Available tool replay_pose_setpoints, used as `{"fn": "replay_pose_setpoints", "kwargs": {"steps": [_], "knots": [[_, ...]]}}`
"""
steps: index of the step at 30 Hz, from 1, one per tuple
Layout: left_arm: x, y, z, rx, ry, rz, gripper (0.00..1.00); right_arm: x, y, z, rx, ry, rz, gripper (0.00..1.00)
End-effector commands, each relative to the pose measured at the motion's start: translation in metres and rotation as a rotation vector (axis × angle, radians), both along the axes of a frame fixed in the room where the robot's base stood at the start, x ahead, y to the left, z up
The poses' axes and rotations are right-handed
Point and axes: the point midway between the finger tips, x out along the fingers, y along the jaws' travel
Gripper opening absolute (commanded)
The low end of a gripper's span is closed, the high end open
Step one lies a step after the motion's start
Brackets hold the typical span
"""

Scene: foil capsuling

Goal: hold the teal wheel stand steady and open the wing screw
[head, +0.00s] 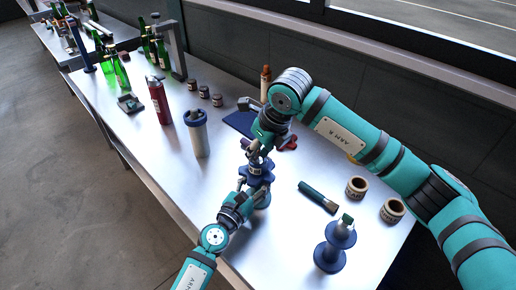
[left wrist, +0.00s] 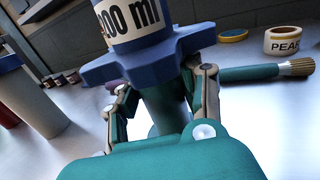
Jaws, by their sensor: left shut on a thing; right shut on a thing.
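The teal wheel stand (head: 264,201) stands near the table's front edge, with a blue lobed wheel (head: 260,178) on its teal column. In the left wrist view the blue wheel (left wrist: 150,58) carries a white-labelled part marked in ml. My left gripper (head: 246,188) is shut on the column just below the wheel; its fingers also show in the left wrist view (left wrist: 160,95). My right gripper (head: 256,150) comes down from above and is shut at the top of the stand. The wing screw is hidden there by the fingers.
A blue spool-shaped stand (head: 329,256), a teal-handled brush (head: 318,197) and label rolls (head: 356,187) lie to the right. A blue-lidded cup (head: 199,138), a red bottle (head: 159,102) and small jars (head: 204,91) stand to the left. The front left table is clear.

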Motion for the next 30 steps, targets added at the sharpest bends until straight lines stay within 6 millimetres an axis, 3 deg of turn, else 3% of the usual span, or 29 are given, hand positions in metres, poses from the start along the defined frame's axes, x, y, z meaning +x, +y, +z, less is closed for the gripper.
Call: {"fn": "replay_pose_setpoints", "kwargs": {"steps": [11,30], "knots": [[0.0001,0.0020,-0.0007,0.000,0.001,0.005,0.00,0.0042,-0.0045,0.0023,-0.007,-0.010,-0.118,0.00],[0.0000,0.0027,-0.0014,-0.002,0.003,0.006,0.00,0.0034,-0.0022,0.0026,-0.006,-0.010,-0.691,0.00]]}}
